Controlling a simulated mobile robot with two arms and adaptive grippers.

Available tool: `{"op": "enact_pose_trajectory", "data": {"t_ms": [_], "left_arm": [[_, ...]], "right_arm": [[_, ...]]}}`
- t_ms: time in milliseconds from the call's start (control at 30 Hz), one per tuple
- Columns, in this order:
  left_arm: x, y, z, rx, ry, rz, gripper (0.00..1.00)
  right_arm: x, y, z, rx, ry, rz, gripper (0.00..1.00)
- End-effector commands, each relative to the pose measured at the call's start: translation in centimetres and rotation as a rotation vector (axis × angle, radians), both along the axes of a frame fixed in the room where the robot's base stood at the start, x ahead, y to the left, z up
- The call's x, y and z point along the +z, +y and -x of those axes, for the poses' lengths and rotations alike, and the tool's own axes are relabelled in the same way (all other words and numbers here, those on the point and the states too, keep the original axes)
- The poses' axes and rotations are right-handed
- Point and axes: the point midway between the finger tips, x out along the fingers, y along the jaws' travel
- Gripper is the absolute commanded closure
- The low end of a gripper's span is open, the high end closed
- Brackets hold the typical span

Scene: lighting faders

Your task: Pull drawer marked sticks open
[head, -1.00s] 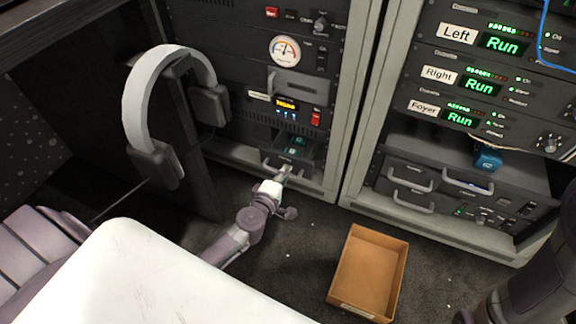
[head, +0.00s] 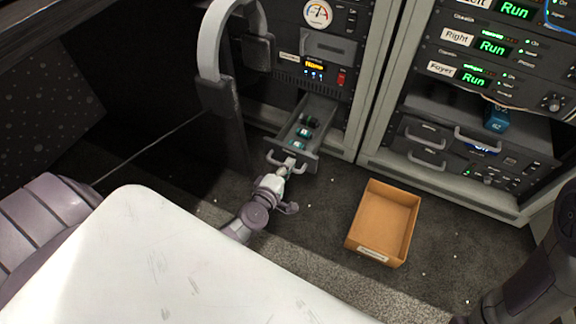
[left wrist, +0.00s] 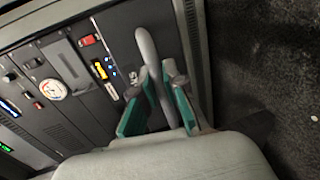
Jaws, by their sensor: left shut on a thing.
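The drawer (head: 317,114) at the bottom of the left rack stands well out, with several small dark and teal items (head: 304,131) inside. Its label is too small to read in the head view. My left gripper (head: 288,168) is shut on the drawer's pale handle (head: 275,157). In the left wrist view the handle (left wrist: 146,48) runs between the teal-padded fingers of my left gripper (left wrist: 158,80). Part of the drawer is hidden behind the fingers there. My right gripper is not in view.
An open cardboard box (head: 384,222) sits on the carpet right of the drawer. The right rack holds other handled drawers (head: 425,137) and a blue box (head: 496,119). Carpet between drawer and cardboard box is clear.

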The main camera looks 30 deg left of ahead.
Motion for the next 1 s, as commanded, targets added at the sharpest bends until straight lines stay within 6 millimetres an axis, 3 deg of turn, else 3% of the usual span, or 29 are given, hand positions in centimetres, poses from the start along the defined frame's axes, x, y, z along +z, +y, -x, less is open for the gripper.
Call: {"op": "enact_pose_trajectory", "data": {"t_ms": [267, 300, 433, 767, 1000], "left_arm": [[0.0, 0.0, 0.0, 0.001, 0.000, 0.000, 1.00], [0.0, 0.0, 0.0, 0.001, 0.000, 0.000, 0.84], [0.0, 0.0, 0.0, 0.001, 0.000, 0.000, 0.63], [0.0, 0.0, 0.2, 0.000, 0.000, 0.000, 0.63], [0.5, -0.2, 3.0, 0.000, 0.003, 0.001, 0.63]], "right_arm": [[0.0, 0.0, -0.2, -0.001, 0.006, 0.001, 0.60], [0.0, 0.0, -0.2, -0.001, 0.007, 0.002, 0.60], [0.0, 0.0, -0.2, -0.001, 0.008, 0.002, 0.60], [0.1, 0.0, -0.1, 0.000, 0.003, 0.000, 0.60], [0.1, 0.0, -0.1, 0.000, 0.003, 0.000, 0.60]]}}
